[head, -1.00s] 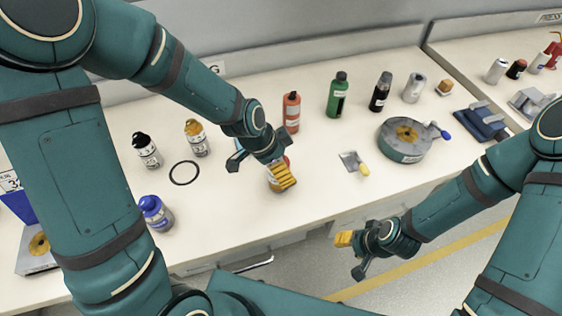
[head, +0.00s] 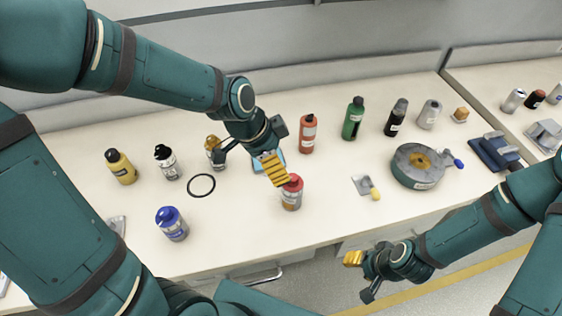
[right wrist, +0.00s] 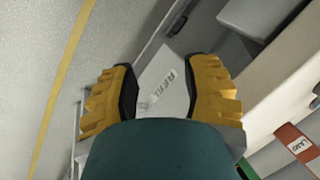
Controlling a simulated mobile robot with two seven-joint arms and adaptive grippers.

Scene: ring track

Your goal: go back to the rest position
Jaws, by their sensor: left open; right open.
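My left gripper (head: 247,165) is over the bench in the head view, open and empty. Its yellow-padded finger overlaps the view just above a grey bottle with a red cap (head: 291,196), which stands upright on the bench. I cannot tell how high the gripper is above it. My right gripper (head: 359,275) is in front of the bench's front edge, over the floor, open and empty. In the right wrist view its two yellow-padded fingers stand apart (right wrist: 160,85), with a pale lettered panel behind them.
The white bench (head: 240,220) carries a blue-capped bottle (head: 171,224), a black ring (head: 201,186), a yellow bottle (head: 121,167), an orange bottle (head: 307,134), a green bottle (head: 352,119) and a round grey device (head: 418,166). Bare bench lies around the ring.

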